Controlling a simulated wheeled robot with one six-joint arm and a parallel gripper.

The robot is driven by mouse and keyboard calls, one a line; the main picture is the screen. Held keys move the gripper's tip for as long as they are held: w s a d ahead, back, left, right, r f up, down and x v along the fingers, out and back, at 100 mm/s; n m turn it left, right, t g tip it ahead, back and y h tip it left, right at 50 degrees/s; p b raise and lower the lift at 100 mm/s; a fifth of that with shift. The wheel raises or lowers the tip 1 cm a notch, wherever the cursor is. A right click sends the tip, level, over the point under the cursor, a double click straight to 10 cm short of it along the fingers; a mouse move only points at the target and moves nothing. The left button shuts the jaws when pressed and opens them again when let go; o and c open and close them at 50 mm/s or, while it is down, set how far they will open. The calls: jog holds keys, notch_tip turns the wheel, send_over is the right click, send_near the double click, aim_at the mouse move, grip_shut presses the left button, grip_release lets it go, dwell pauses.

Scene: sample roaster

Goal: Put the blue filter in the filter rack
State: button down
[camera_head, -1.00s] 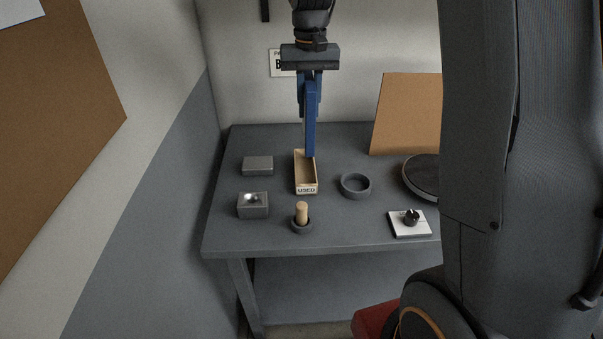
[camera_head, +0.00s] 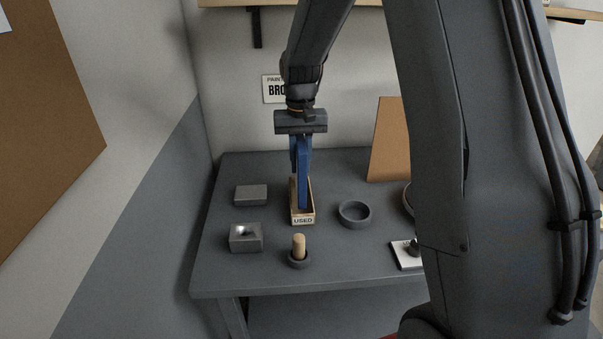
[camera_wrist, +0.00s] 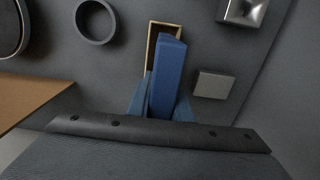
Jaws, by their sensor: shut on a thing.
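A blue slab, the blue filter (camera_head: 304,180), hangs upright from my gripper (camera_head: 301,152), which is shut on it. A narrow open wooden box marked "USED" (camera_head: 303,220) stands on the table below; it may be the filter rack. In the head view the filter's lower end shows between the box's side walls; how deep it reaches is hidden by the front wall. In the wrist view the filter (camera_wrist: 168,75) covers much of the box (camera_wrist: 166,25), with my gripper's blue fingers (camera_wrist: 161,106) on both sides of it.
Left of the box are a flat grey block (camera_head: 251,195) and a grey block with a shiny hollow (camera_head: 246,238). A wooden peg in a dark ring (camera_head: 299,248) stands in front. A grey ring (camera_head: 355,214) lies right. A brown board (camera_head: 387,140) leans at the back.

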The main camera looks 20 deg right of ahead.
aim_at(301, 140)
jog(key=shift+f+p, duration=0.5)
jog(key=shift+f, duration=1.35)
jog(key=shift+f, duration=0.15)
jog(key=c, duration=1.6)
grip_release()
notch_tip(301, 140, up, 12)
jog(key=b, duration=0.3)
jog(key=shift+r+b, duration=0.2)
jog(key=shift+b, duration=0.15)
